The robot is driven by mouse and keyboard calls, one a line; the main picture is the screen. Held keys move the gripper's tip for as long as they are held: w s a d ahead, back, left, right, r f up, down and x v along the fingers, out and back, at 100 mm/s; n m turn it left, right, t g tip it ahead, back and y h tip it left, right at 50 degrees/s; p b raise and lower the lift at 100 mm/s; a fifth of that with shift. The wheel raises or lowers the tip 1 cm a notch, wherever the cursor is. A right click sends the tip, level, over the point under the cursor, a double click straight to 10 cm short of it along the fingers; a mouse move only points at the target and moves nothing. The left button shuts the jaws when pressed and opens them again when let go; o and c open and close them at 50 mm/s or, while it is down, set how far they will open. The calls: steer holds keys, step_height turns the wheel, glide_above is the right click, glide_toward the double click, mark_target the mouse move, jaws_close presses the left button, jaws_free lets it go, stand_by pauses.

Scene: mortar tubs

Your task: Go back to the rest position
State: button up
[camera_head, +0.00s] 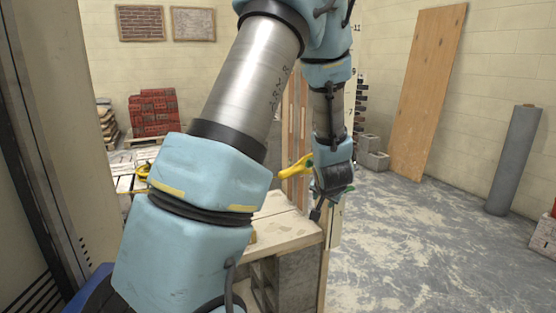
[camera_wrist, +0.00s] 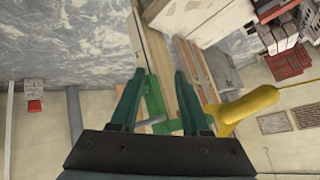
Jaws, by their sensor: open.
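My gripper (camera_wrist: 157,98) shows in the wrist view with its two green fingers spread apart, and nothing is held between them. In the head view my gripper (camera_head: 326,208) hangs at the end of my arm, over the right edge of a wooden-topped bench (camera_head: 285,229). A yellow-handled tool (camera_head: 297,167) shows just left of my wrist in the head view. In the wrist view the yellow handle (camera_wrist: 247,105) is right of the fingers. Green pieces behind the fingers are partly hidden, and I cannot tell what they belong to. My arm hides much of the bench.
Grey blocks (camera_head: 297,281) support the bench. Red bricks (camera_head: 153,112) are stacked at the back left. A tall wooden board (camera_head: 430,88) leans on the right wall beside a grey roll (camera_head: 514,160). Grey blocks (camera_head: 373,153) stand at the back. The floor (camera_head: 420,250) at right is clear.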

steer(key=s+a+r+n+g, duration=0.2)
steer(key=s+a+g, duration=0.1)
steer(key=s+a, duration=0.6)
steer(key=s+a+r+n+g, duration=0.2)
steer(key=s+a+n+g, duration=0.1)
steer(key=s+a, duration=0.7)
steer(key=shift+s+a+g+y, duration=0.3)
steer(key=shift+a+g+y, duration=0.1)
steer(key=shift+g, duration=0.4)
